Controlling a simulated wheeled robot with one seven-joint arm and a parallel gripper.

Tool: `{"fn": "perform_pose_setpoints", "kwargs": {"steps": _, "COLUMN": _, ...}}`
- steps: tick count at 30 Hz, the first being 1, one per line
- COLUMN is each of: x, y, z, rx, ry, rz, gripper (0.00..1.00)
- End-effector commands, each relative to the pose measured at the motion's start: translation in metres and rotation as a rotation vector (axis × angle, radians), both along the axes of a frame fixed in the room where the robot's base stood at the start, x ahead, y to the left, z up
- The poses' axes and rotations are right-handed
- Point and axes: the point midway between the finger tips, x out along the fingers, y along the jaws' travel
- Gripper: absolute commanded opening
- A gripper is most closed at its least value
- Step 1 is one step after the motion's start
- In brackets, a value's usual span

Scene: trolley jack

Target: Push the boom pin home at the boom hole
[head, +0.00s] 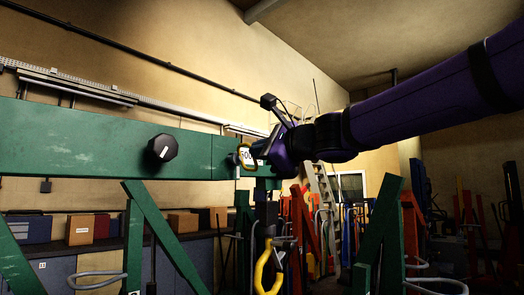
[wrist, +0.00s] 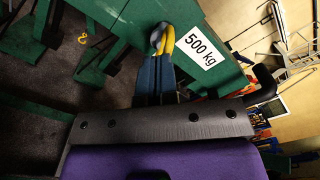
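The green boom (head: 90,140) runs level across the left of the head view and also shows in the wrist view (wrist: 120,18). A small grey and yellow piece, which looks like the boom pin (wrist: 161,40), sits against the boom beside the white "500 kg" label (wrist: 200,47). My gripper (wrist: 156,60) has its blue fingers close together, their tips at this piece. In the head view my gripper (head: 258,151) is at the boom's side by the label. The boom hole is hidden, and how deep the pin sits cannot be told.
A black knob (head: 162,148) stands out from the boom to the left. Green legs (head: 160,235) rise below it. A yellow hook (head: 268,270) hangs below the boom near my gripper. Boxes (head: 80,229) stand on a bench behind, and a ladder (head: 325,190) leans at the back.

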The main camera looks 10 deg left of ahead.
Motion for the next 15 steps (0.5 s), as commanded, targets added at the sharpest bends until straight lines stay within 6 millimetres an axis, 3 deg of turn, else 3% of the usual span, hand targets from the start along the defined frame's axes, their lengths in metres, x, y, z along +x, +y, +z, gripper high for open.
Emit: {"fn": "perform_pose_setpoints", "kwargs": {"steps": 15, "x": 0.0048, "y": 0.0079, "z": -0.0005, "rx": -0.001, "ry": 0.0, "rz": 0.001, "gripper": 0.0}}
